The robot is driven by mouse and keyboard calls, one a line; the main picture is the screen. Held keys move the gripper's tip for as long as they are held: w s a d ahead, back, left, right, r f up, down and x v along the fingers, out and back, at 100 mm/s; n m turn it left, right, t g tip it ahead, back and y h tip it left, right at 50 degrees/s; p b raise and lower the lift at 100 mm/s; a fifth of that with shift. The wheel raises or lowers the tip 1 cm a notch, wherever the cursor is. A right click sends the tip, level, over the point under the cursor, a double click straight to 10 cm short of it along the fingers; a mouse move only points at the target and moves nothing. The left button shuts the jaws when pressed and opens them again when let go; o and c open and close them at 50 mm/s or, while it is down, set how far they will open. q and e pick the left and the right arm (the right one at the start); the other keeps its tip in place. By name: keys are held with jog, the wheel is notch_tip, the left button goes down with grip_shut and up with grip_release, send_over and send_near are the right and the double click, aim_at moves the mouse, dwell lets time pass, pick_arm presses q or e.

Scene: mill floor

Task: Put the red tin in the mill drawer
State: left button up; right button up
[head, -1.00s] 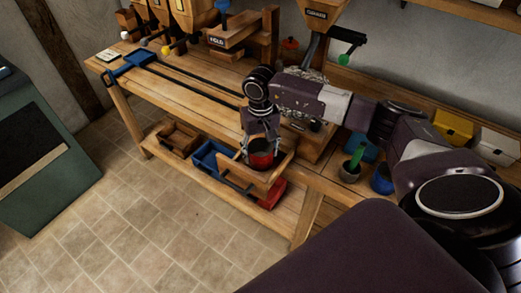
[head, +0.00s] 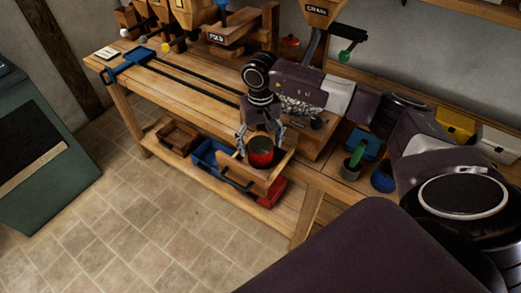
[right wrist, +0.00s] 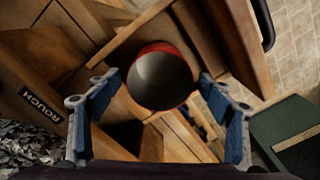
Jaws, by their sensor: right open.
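The red tin (head: 261,155), open at the top and dark inside, stands within the pulled-out wooden mill drawer (head: 238,174) under the bench top. In the right wrist view the tin (right wrist: 160,78) shows from above with the drawer's wooden walls (right wrist: 228,42) around it. My right gripper (head: 262,134) is just above the tin. Its blue-padded fingers (right wrist: 160,108) are spread, one to each side of the tin, with visible gaps. The tin's base is hidden, so I cannot tell exactly how it rests. My left gripper is not in view.
A blue bin (head: 211,156) and a wooden bin (head: 178,138) sit on the lower shelf, left of the drawer. A green-handled item stands in a pot (head: 350,170) to the right, near a blue pot (head: 383,178). The tiled floor (head: 165,225) in front is clear.

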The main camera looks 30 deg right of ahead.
notch_tip(320, 180, up, 10)
jog(key=b, duration=0.2)
jog(key=shift+f+b, duration=0.15)
jog(key=shift+b, duration=0.15)
